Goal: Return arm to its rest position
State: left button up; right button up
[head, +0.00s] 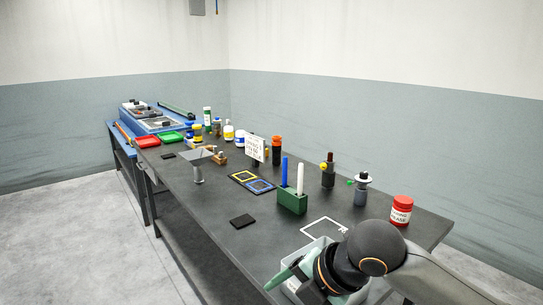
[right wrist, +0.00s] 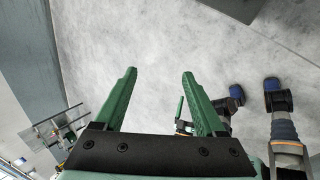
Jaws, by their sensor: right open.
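My right arm comes in from the lower right in the head view. In the right wrist view my right gripper (right wrist: 160,74) is open. Its two green fingers are wide apart with nothing between them, and bare grey floor lies behind them. I do not see my left gripper in the head view.
The dark table (head: 215,205) carries a green holder (head: 292,202) with blue and white sticks, a red-lidded jar (head: 401,211) near my arm, a black pad (head: 242,221) and several bottles. Floor at left is clear.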

notch_tip(320, 180, down, 17)
jog(key=m+t+y+p, duration=0.15)
jog(key=m+t, duration=0.25)
jog(key=m, duration=1.2)
jog(key=s+d+f+m+t+h, duration=0.1)
jog(key=s+d+f+m+h, duration=0.3)
jog(key=s+d+f+m, duration=0.6)
jog(key=s+d+f, duration=0.4)
jog(key=s+f, duration=0.1)
jog(key=s, duration=0.2)
jog(key=shift+s+f+m+h+p, duration=0.15)
jog(key=shift+s+m+h+p, duration=0.15)
jog(key=shift+m+h+p, duration=0.1)
